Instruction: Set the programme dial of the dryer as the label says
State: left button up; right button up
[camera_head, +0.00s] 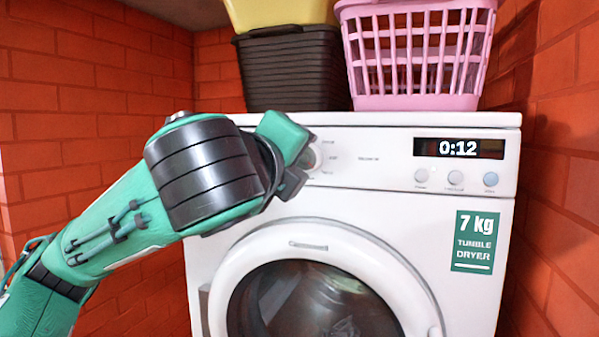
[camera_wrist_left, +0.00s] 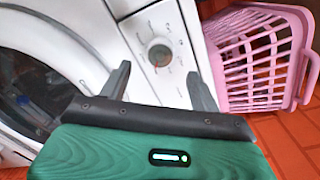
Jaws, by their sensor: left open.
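The white tumble dryer (camera_head: 375,190) stands ahead with its round door (camera_head: 225,290) shut. Its programme dial (camera_head: 313,158) is at the left of the top panel, partly hidden behind my left gripper (camera_head: 302,162). In the left wrist view the grey round dial (camera_wrist_left: 160,52) shows whole, with small marks around it too blurred to read. My left gripper (camera_wrist_left: 158,70) is open, its two dark fingers spread to either side of the dial; I cannot tell whether they touch it. A green label (camera_head: 474,241) reads "7 kg tumble dryer". My right gripper is not in view.
A display (camera_head: 459,148) reads 0:12 above several round buttons (camera_head: 456,178). A pink basket (camera_head: 418,60) and a dark crate (camera_head: 290,70) with a yellow one (camera_head: 280,12) on it stand on the dryer. Red brick walls (camera_head: 75,110) close both sides.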

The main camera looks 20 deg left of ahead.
pick_arm(q)
jog(key=s+b, duration=0.2)
jog(key=s, duration=0.6)
jog(key=shift+r, duration=0.2)
